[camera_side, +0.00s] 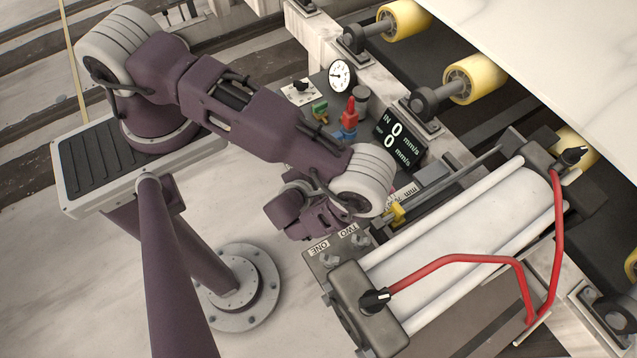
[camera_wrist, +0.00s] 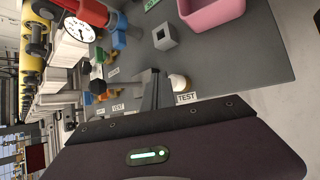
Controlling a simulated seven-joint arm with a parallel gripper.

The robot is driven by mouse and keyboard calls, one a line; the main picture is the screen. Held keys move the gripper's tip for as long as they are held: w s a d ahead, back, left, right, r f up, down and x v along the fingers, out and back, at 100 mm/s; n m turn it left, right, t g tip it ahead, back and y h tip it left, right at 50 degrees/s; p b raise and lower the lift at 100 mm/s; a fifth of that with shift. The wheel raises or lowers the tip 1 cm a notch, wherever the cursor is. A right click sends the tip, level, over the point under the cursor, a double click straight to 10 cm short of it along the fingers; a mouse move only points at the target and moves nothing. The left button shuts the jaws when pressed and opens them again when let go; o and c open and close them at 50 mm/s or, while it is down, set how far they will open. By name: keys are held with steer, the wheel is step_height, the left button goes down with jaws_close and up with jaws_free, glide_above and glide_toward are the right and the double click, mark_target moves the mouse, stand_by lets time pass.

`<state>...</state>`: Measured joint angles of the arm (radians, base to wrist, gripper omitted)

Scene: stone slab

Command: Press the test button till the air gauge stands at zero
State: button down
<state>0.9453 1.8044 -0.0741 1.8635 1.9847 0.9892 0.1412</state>
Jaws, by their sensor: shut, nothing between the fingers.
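The test button (camera_wrist: 180,82) is a pale round cap on a dark base, beside a TEST label (camera_wrist: 187,97) on the grey panel. My gripper (camera_wrist: 151,76) is shut and empty, its dark fingers just left of the button in the wrist view. I cannot tell whether they touch it. In the side view my gripper hangs low near the cylinder, its fingertips hidden. The round white air gauge (camera_side: 341,75) stands at the panel's back; it also shows in the wrist view (camera_wrist: 79,32). Its dark needle is too small to read surely.
A red valve (camera_side: 349,113) and a speed display (camera_side: 399,138) showing zeros stand near the gauge. A cylinder (camera_side: 465,230) with red hoses lies right of my gripper. A square-holed grey block (camera_wrist: 165,38) and pink bin (camera_wrist: 213,12) sit beyond the button.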

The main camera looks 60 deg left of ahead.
steer(key=shift+r, duration=0.2)
steer(key=shift+r, duration=2.5)
